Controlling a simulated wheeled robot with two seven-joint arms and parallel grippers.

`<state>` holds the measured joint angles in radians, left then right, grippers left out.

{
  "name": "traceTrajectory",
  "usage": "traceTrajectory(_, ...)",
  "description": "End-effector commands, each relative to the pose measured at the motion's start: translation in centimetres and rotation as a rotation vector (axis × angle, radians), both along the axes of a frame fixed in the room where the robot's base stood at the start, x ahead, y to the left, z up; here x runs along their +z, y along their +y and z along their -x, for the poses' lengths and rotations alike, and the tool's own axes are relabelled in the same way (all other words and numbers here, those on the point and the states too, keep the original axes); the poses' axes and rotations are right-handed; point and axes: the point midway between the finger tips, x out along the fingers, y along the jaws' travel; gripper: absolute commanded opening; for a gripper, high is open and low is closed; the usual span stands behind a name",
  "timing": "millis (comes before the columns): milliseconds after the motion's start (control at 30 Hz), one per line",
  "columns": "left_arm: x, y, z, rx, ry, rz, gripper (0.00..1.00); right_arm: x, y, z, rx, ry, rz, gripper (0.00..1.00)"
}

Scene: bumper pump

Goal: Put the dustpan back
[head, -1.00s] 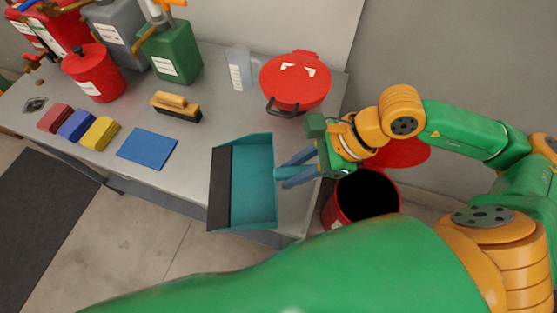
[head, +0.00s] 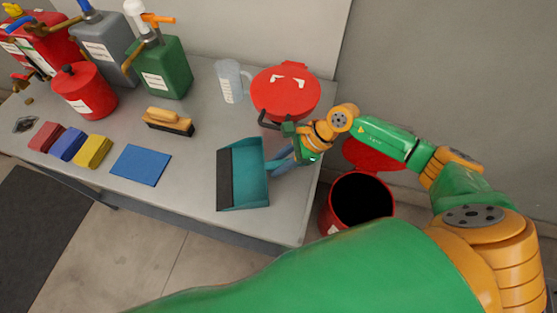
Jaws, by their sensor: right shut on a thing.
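The teal dustpan (head: 251,173) with a dark front lip is at the right part of the grey table (head: 190,206), with its handle toward the right. I cannot tell whether it touches the table top. My right gripper (head: 284,163) is shut on the dustpan's handle, just in front of the red-lidded container. The handle is mostly hidden by the fingers. My left gripper is not in view.
A red-lidded container (head: 286,92) stands behind my right gripper, with a clear measuring jug (head: 229,81) beside it. A brush (head: 168,122), a blue cloth (head: 140,165) and coloured sponges (head: 93,151) lie left. An open red bin (head: 361,203) stands right of the table.

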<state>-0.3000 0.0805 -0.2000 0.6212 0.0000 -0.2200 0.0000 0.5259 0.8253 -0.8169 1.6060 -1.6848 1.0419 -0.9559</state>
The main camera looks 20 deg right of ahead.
Motion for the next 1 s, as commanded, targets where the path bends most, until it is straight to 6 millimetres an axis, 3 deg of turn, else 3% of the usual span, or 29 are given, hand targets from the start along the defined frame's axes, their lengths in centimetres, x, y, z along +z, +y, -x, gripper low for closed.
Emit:
traceTrajectory(167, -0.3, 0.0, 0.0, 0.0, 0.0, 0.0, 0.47, -0.2, 0.0, 0.0, -0.001, -0.001, -0.001, 0.0)
traceTrajectory(200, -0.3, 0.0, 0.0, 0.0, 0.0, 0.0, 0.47, -0.2, 0.0, 0.0, -0.001, -0.001, 0.0, 0.35)
traceTrajectory(300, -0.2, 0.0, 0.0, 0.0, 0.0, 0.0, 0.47, -0.1, 0.0, 0.0, -0.001, -0.001, 0.0, 0.6)
traceTrajectory(667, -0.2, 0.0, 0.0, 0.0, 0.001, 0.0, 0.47, 0.3, -0.3, 0.0, -0.001, -0.002, 0.0, 0.6)
traceTrajectory(1000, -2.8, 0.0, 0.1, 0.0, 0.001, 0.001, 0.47, 6.1, -5.0, 1.1, -0.004, -0.004, 0.004, 0.6)
